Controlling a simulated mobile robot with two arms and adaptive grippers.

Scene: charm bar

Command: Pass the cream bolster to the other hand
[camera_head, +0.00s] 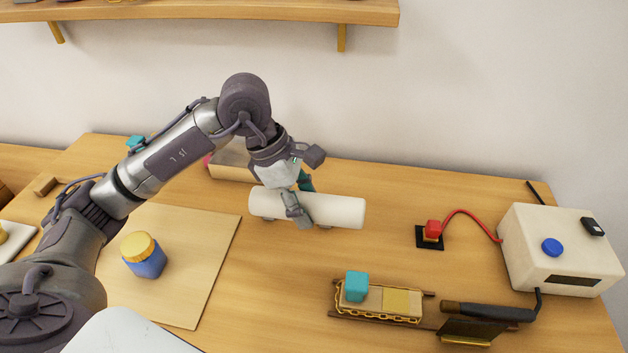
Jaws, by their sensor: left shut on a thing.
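The cream bolster (338,211) is a pale cylinder lying level, left to right, near the middle of the wooden table. My left gripper (303,203) reaches down over it from above. Its fingers are shut around the bolster left of its middle, one finger in front and one behind. Small dark supports show under the bolster, and I cannot tell whether it is lifted off them. My right gripper is not in the view.
A white box (520,245) with a blue button stands at the right, wired to a red switch (433,229). In front lie a tray (400,303) with a teal cube (356,286) and a dark-handled tool (490,312). A blue jar (146,262) stands on a board (195,230) at the left.

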